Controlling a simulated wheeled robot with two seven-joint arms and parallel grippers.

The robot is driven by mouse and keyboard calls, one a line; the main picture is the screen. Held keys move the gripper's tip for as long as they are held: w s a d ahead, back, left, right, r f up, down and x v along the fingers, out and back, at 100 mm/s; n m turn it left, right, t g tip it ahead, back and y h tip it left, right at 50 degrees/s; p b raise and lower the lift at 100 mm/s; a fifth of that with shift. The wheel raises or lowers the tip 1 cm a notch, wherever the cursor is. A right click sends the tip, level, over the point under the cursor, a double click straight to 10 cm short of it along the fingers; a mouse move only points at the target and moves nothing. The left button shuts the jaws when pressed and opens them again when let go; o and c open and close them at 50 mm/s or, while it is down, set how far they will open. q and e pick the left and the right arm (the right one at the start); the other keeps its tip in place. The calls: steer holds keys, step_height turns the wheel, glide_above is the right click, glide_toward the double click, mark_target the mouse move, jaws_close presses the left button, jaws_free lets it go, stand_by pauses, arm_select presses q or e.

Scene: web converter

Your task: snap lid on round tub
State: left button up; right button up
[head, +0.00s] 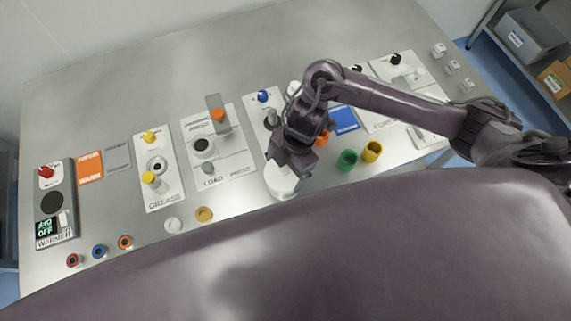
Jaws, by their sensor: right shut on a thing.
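A white round tub (283,190) stands near the front edge of the table, in the middle of the head view. My right gripper (291,166) is directly over it, pointing down, with its jaws at the tub's top. The jaws are shut on a white round piece at the top, which looks like the lid. The gripper hides much of that piece, so I cannot tell whether it is seated on the rim or only resting there. My left gripper is out of view.
Green (347,160) and yellow (371,151) rings stand to the right. A white disc (173,225) and a tan disc (204,214) lie to the left at the front. Panels labelled grease (162,190), load (235,168) and warmer (51,220) cover the left side.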

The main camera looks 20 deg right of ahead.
stand_by(0.4)
stand_by(0.3)
steer(key=shift+f+p, duration=0.15)
steer(key=shift+p, duration=0.15)
stand_by(0.8)
stand_by(0.4)
stand_by(0.4)
steer(key=o, duration=0.7)
steer(key=shift+p, duration=0.3)
